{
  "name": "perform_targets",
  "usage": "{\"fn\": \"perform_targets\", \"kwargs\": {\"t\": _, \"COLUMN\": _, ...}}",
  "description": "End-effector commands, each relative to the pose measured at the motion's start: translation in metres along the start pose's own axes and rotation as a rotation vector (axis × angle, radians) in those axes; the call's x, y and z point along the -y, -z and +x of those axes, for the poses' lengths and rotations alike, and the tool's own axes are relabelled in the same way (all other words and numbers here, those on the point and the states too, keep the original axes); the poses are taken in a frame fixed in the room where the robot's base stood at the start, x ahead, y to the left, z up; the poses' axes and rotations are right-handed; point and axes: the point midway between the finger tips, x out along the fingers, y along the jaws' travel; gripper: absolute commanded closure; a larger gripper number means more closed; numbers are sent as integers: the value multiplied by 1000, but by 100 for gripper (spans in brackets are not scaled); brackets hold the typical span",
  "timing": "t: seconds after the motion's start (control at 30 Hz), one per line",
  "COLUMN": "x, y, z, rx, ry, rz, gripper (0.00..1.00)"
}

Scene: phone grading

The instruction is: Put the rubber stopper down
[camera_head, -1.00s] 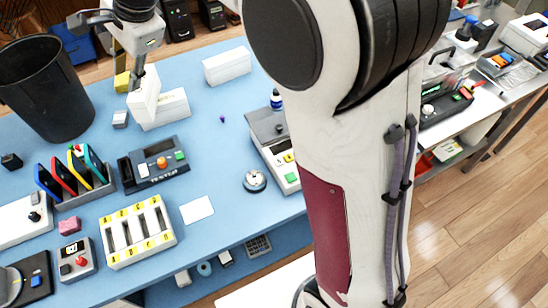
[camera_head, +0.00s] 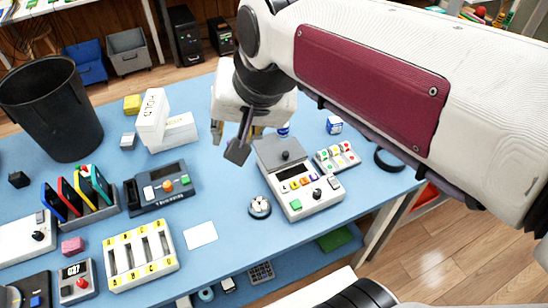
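My gripper (camera_head: 238,142) points down over the blue table, right of the white boxes and left of the grey weighing device (camera_head: 300,180). Its dark fingers are partly visible, but the near finger covers the space between them. I cannot tell how far open it is or whether it holds anything. No rubber stopper can be made out now. The small purple piece seen earlier on the table is hidden, near where my gripper now is.
White boxes (camera_head: 178,132), one marked HOLD, stand left of my gripper. A dark blue device (camera_head: 163,188), a bell (camera_head: 259,206) and a white card (camera_head: 201,234) lie nearer. A black bin (camera_head: 50,110) is far left. Bare table lies around the card.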

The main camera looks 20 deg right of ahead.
Motion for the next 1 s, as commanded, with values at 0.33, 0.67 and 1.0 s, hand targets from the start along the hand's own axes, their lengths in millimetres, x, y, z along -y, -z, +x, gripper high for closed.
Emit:
{"fn": "perform_targets", "kwargs": {"t": 0.33, "x": -61, "y": -56, "z": -12, "rx": -46, "ry": -65, "rz": -272, "gripper": 74}}
{"fn": "perform_targets", "kwargs": {"t": 0.67, "x": -93, "y": -86, "z": -10, "rx": -59, "ry": -109, "rz": -429, "gripper": 74}}
{"fn": "perform_targets", "kwargs": {"t": 1.0, "x": -95, "y": -88, "z": -9, "rx": -58, "ry": -112, "rz": -439, "gripper": 74}}
